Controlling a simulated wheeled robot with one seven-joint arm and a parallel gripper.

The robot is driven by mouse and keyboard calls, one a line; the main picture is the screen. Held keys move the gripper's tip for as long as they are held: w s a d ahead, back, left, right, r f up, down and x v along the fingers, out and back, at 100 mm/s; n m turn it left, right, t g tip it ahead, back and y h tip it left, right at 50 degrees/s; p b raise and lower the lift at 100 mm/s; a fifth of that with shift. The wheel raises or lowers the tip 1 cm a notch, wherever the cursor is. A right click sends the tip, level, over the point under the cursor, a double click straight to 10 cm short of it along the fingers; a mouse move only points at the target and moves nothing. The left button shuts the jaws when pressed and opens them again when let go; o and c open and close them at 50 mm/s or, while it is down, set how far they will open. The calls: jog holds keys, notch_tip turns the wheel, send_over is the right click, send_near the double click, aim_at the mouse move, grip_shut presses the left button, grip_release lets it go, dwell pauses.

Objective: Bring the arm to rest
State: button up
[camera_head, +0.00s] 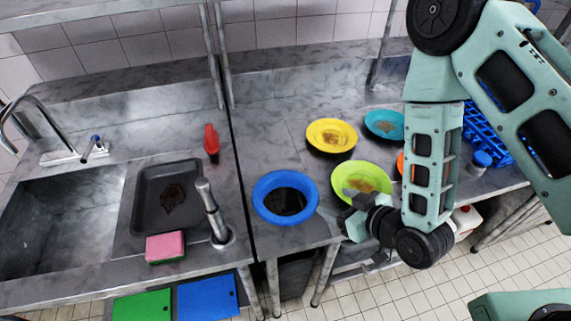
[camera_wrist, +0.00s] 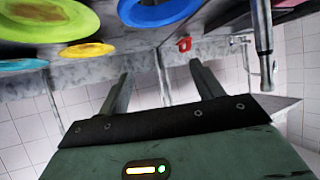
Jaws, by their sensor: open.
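In the head view my gripper (camera_head: 347,222) is at the front edge of the metal counter, just below the lime green plate (camera_head: 362,178). My arm folds down from the upper right and partly hides an orange plate (camera_head: 401,163). Whether my gripper touches the counter edge I cannot tell.
A blue bowl (camera_head: 259,205), a yellow plate (camera_head: 331,135) and a teal plate (camera_head: 385,124) stand on the counter. A blue rack (camera_head: 487,132) is behind my arm. At left are a sink (camera_head: 60,220), a dark tray (camera_head: 141,195), a sponge (camera_head: 165,246) and a red bottle (camera_head: 211,139).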

jog(key=s+d+r+g+h+b, duration=0.1)
jog(key=s+r+g+h+b, duration=0.2)
jog(key=s+b, duration=0.4)
jog(key=s+d+r+g+h+b, duration=0.1)
jog(key=s+r+g+h+b, duration=0.3)
jog(key=s, duration=0.5)
jog(key=g+b, duration=0.2)
jog(key=b, duration=0.1)
jog(key=shift+s+d+r, duration=0.3)
jog(key=shift+s+d, duration=0.1)
